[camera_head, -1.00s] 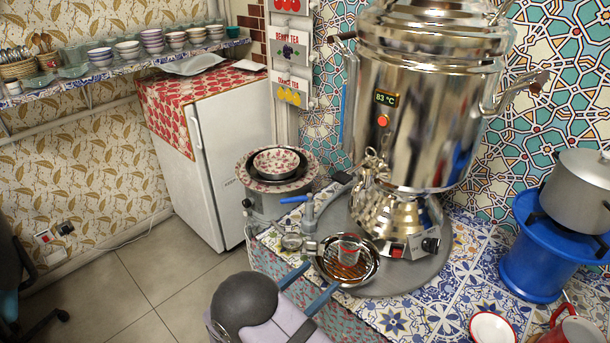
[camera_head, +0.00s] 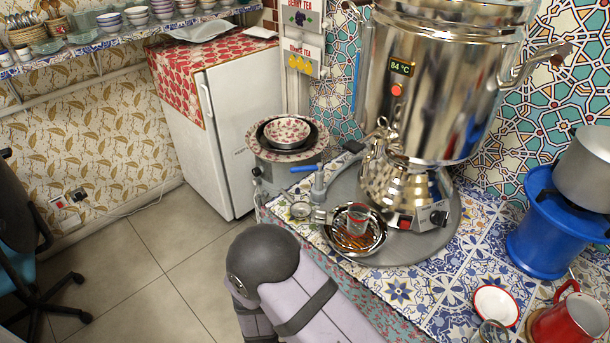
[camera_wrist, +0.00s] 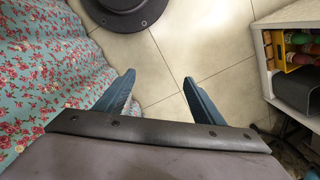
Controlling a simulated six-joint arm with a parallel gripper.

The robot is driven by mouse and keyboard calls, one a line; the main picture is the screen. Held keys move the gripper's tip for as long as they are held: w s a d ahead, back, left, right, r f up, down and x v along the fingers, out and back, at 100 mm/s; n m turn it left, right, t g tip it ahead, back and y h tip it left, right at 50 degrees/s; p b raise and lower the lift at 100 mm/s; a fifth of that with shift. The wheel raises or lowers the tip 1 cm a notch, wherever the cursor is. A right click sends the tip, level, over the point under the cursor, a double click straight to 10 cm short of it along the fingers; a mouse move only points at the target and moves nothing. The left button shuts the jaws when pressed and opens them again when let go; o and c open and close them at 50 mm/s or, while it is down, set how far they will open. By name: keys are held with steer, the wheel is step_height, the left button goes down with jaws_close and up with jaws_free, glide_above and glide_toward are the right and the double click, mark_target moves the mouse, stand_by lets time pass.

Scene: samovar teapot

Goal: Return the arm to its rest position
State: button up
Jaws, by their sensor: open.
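My gripper (camera_wrist: 159,75) shows in the wrist view, its two blue fingers spread apart with nothing between them. It points down at bare floor tiles, beside the flowered cloth (camera_wrist: 48,75) hanging at the left. In the head view the gripper is out of sight; only grey links of my arm show at the bottom centre. The steel samovar (camera_head: 455,85) stands on a round grey base (camera_head: 432,238) on the counter. A small glass (camera_head: 357,217) stands in a round metal tray (camera_head: 378,241) in front of it, clear of my arm.
The tiled counter (camera_head: 465,275) edge runs close beside my arm. A red mug (camera_head: 568,322), a red-rimmed saucer (camera_head: 497,304) and a blue stand (camera_head: 540,225) are at the right. A white fridge (camera_head: 228,140) stands behind. Open floor (camera_head: 150,265) lies to the left.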

steer(key=s+d+r+n+g+h+p, duration=0.1)
steer(key=s+d+r+n+g, duration=0.1)
steer(key=s+d+r, duration=0.35)
steer(key=s+d+r+n+g+h+p, duration=0.1)
steer(key=s+d+r+n+g, duration=0.1)
steer(key=d+r, duration=0.6)
steer(key=w+d+r+m+t+p, duration=0.1)
steer(key=w+d+r+m, duration=0.1)
steer(key=r, duration=0.3)
steer(key=w+d+r+m+t+y+p, duration=0.1)
steer(key=w+d+r+m+t, duration=0.1)
steer(key=w+d+r, duration=0.2)
steer(key=w+d+r+m+t+p, duration=0.1)
steer(key=w+d+r, duration=0.3)
steer(key=r, duration=0.4)
steer(key=shift+d+r+m+t+y+p, duration=0.15)
steer(key=shift+d+m+t+y+p, duration=0.15)
steer(key=shift+d+m+t+p, duration=0.1)
